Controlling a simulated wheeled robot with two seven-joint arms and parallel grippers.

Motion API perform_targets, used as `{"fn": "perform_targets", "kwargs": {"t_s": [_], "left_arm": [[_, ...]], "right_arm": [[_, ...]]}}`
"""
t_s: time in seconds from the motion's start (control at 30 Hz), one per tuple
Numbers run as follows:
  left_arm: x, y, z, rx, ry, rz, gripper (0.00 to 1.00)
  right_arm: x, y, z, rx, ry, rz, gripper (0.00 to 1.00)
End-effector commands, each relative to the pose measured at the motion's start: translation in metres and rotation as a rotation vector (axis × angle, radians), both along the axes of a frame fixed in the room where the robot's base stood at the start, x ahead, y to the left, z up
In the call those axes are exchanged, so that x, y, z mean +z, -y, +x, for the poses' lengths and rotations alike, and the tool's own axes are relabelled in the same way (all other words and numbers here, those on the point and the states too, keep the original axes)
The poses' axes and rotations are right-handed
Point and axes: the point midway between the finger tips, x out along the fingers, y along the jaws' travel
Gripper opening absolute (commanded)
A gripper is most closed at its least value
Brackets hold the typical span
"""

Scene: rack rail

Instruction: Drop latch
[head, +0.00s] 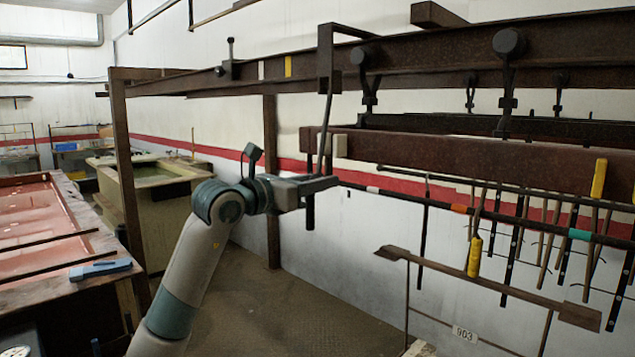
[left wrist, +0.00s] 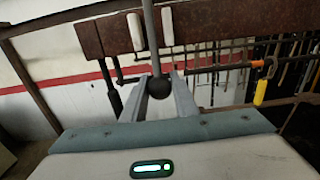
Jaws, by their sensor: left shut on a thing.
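My left gripper (head: 322,184) reaches up from below and is shut on the lower part of a thin hanging rod (head: 327,125). The rod hangs from a dark angled bracket (head: 325,55) at the overhead rail, which looks like the latch. In the left wrist view the grey rod (left wrist: 150,35) ends in a dark round knob (left wrist: 159,85) between the two fingers. Whether the latch is up or down, I cannot tell. My right gripper is not in view.
The brown overhead rail (head: 430,52) carries hooks with round wheels (head: 509,42). A lower rusty beam (head: 480,160) with pale blocks (head: 339,146) is close beside the rod. Tools hang at the right; a yellow-handled one (head: 474,257) is lower. A post (head: 271,180) stands behind.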

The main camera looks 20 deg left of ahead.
Motion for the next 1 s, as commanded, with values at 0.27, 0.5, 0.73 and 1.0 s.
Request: {"fn": "perform_targets", "kwargs": {"t_s": [0.27, 0.5, 0.73, 1.0], "left_arm": [[-0.001, 0.003, 0.01, 0.001, -0.002, 0.0, 0.14], [-0.002, 0.011, 0.027, -0.001, -0.002, -0.001, 0.14], [-0.003, 0.016, 0.039, 0.0, 0.0, 0.0, 0.14], [-0.003, 0.016, 0.04, 0.0, 0.0, 0.0, 0.14]], "right_arm": [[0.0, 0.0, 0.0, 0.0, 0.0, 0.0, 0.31], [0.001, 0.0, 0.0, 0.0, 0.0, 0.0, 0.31], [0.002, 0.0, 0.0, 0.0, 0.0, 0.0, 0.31], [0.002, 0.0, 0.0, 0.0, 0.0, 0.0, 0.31]]}}
